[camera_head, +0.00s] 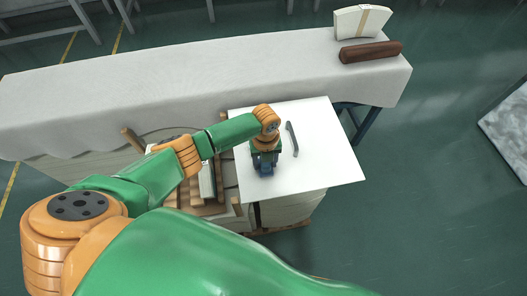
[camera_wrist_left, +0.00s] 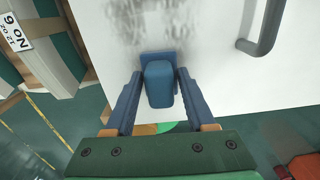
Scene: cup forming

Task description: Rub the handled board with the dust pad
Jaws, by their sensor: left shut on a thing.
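The handled board (camera_head: 314,171) is a white sheet lying on top of a stack, with a grey bar handle (camera_head: 292,139) on it. The handle (camera_wrist_left: 265,30) also shows at the upper right in the left wrist view. Dark grey smudges mark the board (camera_wrist_left: 215,75) ahead of the pad in that view. The blue dust pad (camera_wrist_left: 159,84) is between the fingers of my left gripper (camera_wrist_left: 154,92), which is shut on it. The left gripper (camera_head: 265,168) is over the board, left of the handle. The pad appears to be on or just above the board; I cannot tell contact. My right gripper is not in view.
A long table with a light cloth (camera_head: 200,78) runs behind the board. A brown roll (camera_head: 371,52) and a cream block (camera_head: 361,21) sit at its right end. A wooden pallet with stacked items lies left of the board. Open green floor (camera_head: 430,190) is to the right.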

